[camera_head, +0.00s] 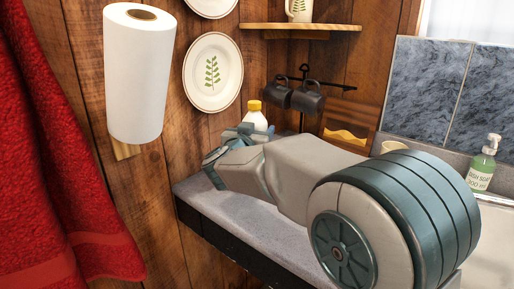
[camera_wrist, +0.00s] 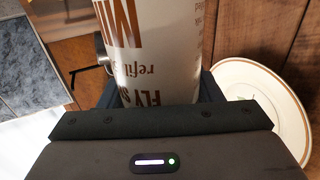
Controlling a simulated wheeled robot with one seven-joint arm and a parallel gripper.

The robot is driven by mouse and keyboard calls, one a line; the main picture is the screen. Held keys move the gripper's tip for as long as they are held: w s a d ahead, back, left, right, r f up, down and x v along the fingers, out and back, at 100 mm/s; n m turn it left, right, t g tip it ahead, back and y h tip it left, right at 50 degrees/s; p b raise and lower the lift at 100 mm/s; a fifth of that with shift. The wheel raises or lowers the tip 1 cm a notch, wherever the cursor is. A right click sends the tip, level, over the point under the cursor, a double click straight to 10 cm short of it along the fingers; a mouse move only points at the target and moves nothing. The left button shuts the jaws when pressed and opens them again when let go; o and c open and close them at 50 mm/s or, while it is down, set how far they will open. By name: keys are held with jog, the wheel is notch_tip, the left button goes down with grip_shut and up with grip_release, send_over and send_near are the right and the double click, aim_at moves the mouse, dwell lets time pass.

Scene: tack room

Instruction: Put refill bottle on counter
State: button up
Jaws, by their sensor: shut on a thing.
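The refill bottle (camera_head: 255,118) is white with a yellow cap and shows upright just behind my gripper (camera_head: 238,138) in the head view. In the wrist view the bottle (camera_wrist: 155,50) fills the space between my fingers, with brown print reading "refill" and "FLY S". My gripper is shut on it. The grey speckled counter (camera_head: 250,222) runs along the wooden wall below my arm. The bottle's base is hidden behind my gripper, so I cannot tell whether it touches the counter.
Dark mugs (camera_head: 307,98) hang on a rack behind the bottle. A decorated plate (camera_head: 213,72) and a paper towel roll (camera_head: 139,75) are on the wall. A green soap bottle (camera_head: 482,165) stands at right by the sink. The counter's near part looks clear.

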jog(key=shift+w+f+b, duration=0.15)
jog(key=shift+f+b, duration=0.4)
jog(key=shift+f, duration=1.45)
jog(key=shift+f, duration=0.1)
jog(key=shift+f, duration=0.15)
jog(key=o, duration=1.5)
jog(key=shift+r, duration=0.2)
jog(key=v, duration=1.2)
